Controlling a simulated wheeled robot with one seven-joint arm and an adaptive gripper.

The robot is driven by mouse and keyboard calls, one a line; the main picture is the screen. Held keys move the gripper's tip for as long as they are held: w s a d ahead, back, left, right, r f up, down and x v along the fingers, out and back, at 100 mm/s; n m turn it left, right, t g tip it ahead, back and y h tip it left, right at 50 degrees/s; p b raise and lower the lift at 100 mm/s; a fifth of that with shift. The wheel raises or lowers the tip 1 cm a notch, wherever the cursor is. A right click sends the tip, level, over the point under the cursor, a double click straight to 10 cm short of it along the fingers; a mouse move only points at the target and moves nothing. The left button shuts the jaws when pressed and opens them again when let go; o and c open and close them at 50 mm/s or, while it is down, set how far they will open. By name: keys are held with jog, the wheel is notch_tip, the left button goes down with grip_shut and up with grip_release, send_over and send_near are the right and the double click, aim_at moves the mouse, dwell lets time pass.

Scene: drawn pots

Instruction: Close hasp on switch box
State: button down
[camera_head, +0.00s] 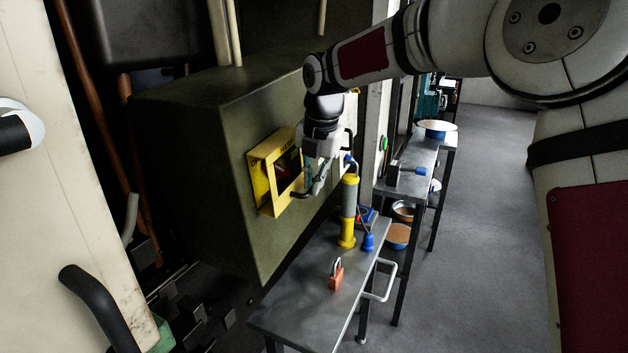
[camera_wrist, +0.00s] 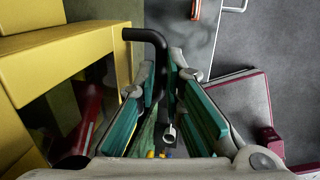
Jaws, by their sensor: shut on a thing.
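The yellow switch box (camera_head: 263,180) is on the side of the dark green cabinet, with a red part (camera_head: 283,170) inside its frame. In the wrist view its yellow frame (camera_wrist: 60,65) fills the left side and the red part (camera_wrist: 78,130) shows below. A black bent handle (camera_wrist: 143,35), which looks like the hasp's, reaches from the frame to between my fingers. My gripper (camera_head: 314,184) is at the box's right side, shut on this handle. In the wrist view, the pads of my gripper (camera_wrist: 165,80) flank it; the hasp's joint is hidden.
The green cabinet (camera_head: 190,140) stands behind the box. The floor (camera_head: 490,220) at right is open.

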jog(key=c, duration=1.7)
grip_release()
jog(key=shift+w+a, duration=0.1)
jog(key=shift+r, duration=0.1)
jog(key=v, duration=1.1)
jog(key=shift+r, duration=0.4)
